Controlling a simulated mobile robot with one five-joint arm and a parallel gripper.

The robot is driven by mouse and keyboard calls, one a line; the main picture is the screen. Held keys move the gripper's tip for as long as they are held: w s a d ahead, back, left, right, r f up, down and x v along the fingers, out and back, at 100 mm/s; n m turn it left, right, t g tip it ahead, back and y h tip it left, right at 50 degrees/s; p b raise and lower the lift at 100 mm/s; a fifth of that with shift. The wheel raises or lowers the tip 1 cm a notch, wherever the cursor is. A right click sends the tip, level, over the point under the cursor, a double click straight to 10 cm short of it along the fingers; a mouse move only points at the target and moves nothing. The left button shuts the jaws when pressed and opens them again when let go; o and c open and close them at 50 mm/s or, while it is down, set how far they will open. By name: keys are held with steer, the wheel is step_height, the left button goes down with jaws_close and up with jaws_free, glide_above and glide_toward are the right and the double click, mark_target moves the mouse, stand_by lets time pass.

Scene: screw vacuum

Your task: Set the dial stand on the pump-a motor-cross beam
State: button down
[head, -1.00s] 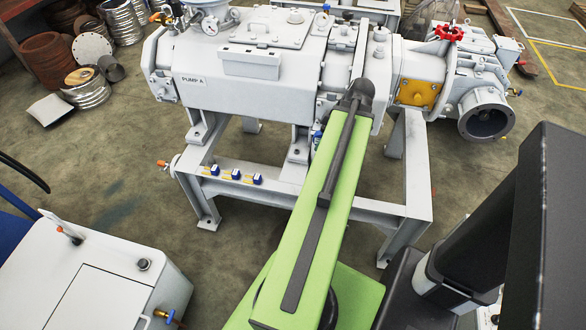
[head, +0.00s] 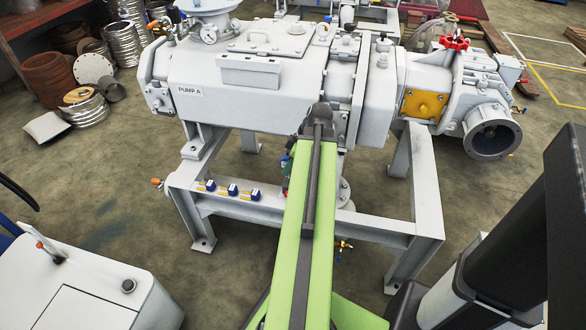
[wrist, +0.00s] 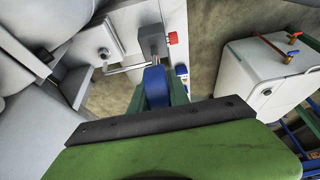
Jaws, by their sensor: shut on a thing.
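My gripper (wrist: 160,92) is shut on a blue part of the dial stand (wrist: 155,80). Beyond the blue part are a grey block, a red knob and a thin metal rod pointing left. In the head view the arm hides most of the gripper; a small blue-green patch shows left of it, below the pump. Pump A (head: 245,85) rests on a pale grey frame. Its right-hand cross beam (head: 424,185) is bare, but I cannot tell whether this is the motor-cross beam. In the wrist view, I cannot tell whether the stand touches the pale beam behind it.
Several blue-topped fittings (head: 232,190) sit along the frame's front beam. A brass valve (head: 343,245) is just right of my arm. A white cabinet (head: 75,285) stands at lower left. Pump housing hangs closely above the frame.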

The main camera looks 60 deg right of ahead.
step_height(320, 180, down, 2)
steer(key=shift+b, duration=0.35)
steer(key=shift+r, duration=0.25)
steer(key=shift+f, duration=0.15)
steer(key=c, duration=1.2)
jaws_free()
steer(key=shift+c, duration=0.2)
